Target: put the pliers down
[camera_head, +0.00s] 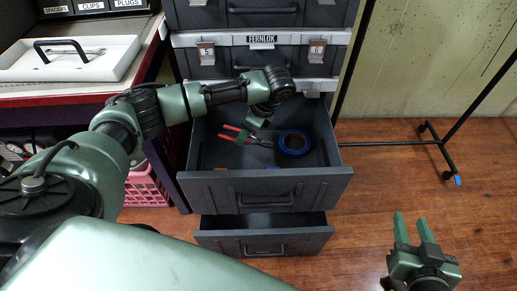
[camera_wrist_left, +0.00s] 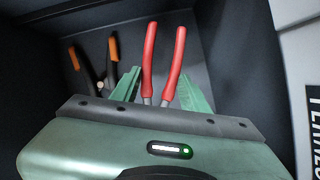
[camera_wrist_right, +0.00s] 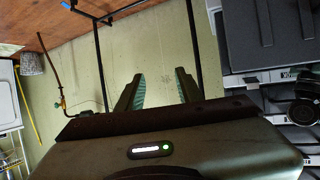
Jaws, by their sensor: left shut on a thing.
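The pliers (camera_head: 246,136) have red handles and are in the open upper drawer (camera_head: 270,189). In the left wrist view the red handles (camera_wrist_left: 162,58) stick out between the fingers of my left gripper (camera_wrist_left: 160,92). My left gripper (camera_head: 256,122) reaches down into the drawer and is shut on the pliers. I cannot tell whether the pliers touch the drawer floor. My right gripper (camera_head: 414,228) is open and empty, apart from the drawer on the right; its spread fingers show in the right wrist view (camera_wrist_right: 160,90).
A blue-rimmed roll (camera_head: 294,143) lies in the drawer, right of the pliers. An orange-handled tool (camera_wrist_left: 98,66) lies nearby in the left wrist view. A lower drawer (camera_head: 264,240) is partly open. A white tray (camera_head: 75,58) sits on the bench at left. A black stand (camera_head: 440,140) is at right.

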